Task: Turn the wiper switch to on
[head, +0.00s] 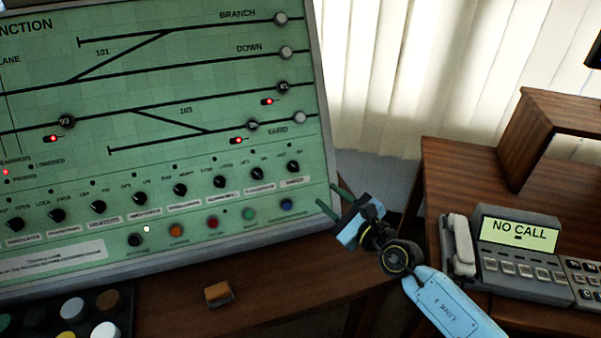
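A green control panel (230,120) stands on the desk, with a row of black rotary switches along its lower part. The labels under them are too small and blurred for me to tell which one is the wiper switch. The rightmost black switch (293,167) is nearest my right gripper. My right gripper (333,198) is just off the panel's lower right edge, pointing left, with its two dark fingers apart and nothing between them. It does not visibly touch any switch. My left gripper is out of view.
A small orange-brown block (219,294) lies on the wooden desk (270,270). A phone console (520,245) reading NO CALL stands on the right desk. Vertical blinds (420,70) hang behind.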

